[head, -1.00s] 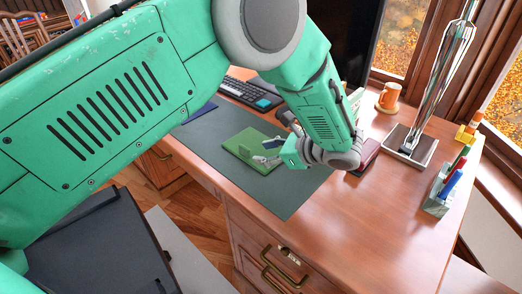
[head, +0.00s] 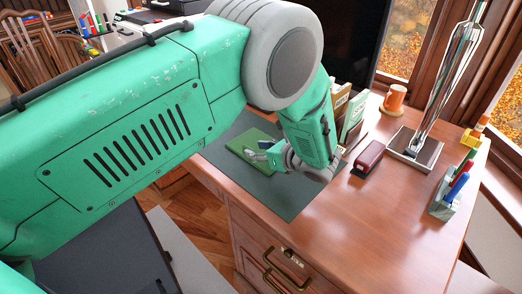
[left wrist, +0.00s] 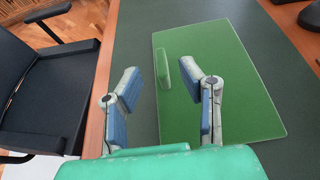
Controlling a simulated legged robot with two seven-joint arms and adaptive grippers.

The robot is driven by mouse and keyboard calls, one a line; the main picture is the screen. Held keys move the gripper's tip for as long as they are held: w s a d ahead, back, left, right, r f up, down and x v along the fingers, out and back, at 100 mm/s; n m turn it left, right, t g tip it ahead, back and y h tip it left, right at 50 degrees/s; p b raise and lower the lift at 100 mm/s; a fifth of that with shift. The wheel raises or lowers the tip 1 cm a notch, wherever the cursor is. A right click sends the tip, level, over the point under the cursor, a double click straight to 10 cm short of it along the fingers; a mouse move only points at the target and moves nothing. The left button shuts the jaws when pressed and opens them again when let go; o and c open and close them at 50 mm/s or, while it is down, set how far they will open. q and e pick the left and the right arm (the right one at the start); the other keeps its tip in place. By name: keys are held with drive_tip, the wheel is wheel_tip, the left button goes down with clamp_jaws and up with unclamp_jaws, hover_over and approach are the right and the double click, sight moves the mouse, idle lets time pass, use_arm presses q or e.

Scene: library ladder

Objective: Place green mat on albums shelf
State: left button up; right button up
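The green mat (head: 240,143) is a flat rectangle lying on the dark desk pad, with a small raised green grip (left wrist: 162,70) near its edge. My left gripper (head: 266,152) is over the near part of the mat in the head view and partly covers it. In the left wrist view the left gripper (left wrist: 160,80) has its two fingers spread, with the mat's raised grip between and just beyond them. One finger is off the mat's edge, the other over the mat. The gripper looks empty. My right gripper is out of view. No albums shelf can be made out.
The dark pad (head: 285,192) covers part of the wooden desk. A black chair (left wrist: 45,90) is beside the desk. The desk's front right is clear.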

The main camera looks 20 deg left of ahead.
sight(249, 147)
use_arm(q)
drive_tip(key=b+x, duration=0.1)
drive_tip(key=x, duration=0.3)
drive_tip(key=shift+w+a+f, duration=0.1)
drive_tip(key=shift+w+f, duration=0.05)
drive_tip(key=shift+f, duration=0.15)
drive_tip(key=shift+r, duration=0.1)
clamp_jaws()
